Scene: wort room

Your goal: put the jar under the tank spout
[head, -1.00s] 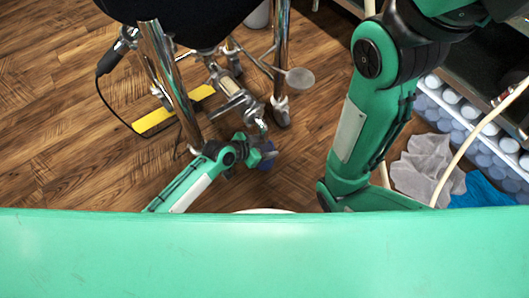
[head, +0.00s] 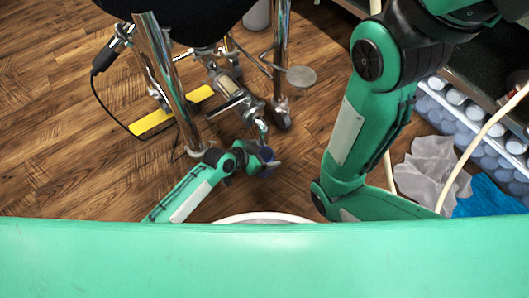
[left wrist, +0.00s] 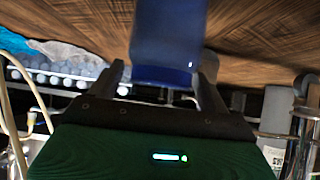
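My left gripper (head: 266,160) is on the floor side of the tank's legs, just below the metal valve and spout (head: 238,103) in the head view. It is shut on the blue jar (left wrist: 168,45), which sits between the two fingers in the left wrist view. In the head view only a small dark blue part of the jar (head: 265,153) shows; the gripper hides the rest. The dark tank (head: 190,18) stands on shiny metal legs. I cannot tell whether the jar is directly under the spout. My right arm comes down at the right, but its gripper is hidden.
A metal leg (head: 167,80) stands left of the valve, another (head: 281,60) right of it. A yellow bar (head: 170,112) and a black cable lie at the left. Grey and blue cloths (head: 432,165) and a bottle crate (head: 470,125) are at the right. A white rim (head: 262,217) shows below.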

